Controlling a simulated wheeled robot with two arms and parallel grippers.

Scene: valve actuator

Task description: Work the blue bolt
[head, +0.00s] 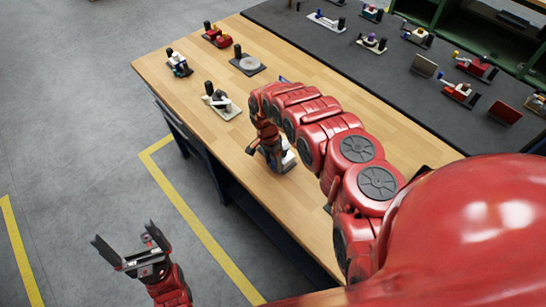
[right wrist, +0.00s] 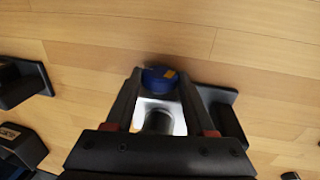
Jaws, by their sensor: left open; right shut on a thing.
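The blue bolt (right wrist: 161,78) shows in the right wrist view as a round blue head with a small orange mark. It sits at the far end of a silver-white block with a dark round part, on a dark base (right wrist: 228,112). My right gripper (right wrist: 160,88) has one finger on each side of the bolt and is shut on it. In the head view my right gripper (head: 269,153) points down over the wooden table, and it mostly hides the fixture (head: 289,160) and the bolt. My left gripper (head: 128,243) is open and empty, off the table over the floor.
Several other small fixtures stand on the wooden table (head: 165,83), including a white and black one (head: 221,101) left of my right gripper. A dark bench (head: 300,35) with more devices lies behind. The floor around my left gripper is clear.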

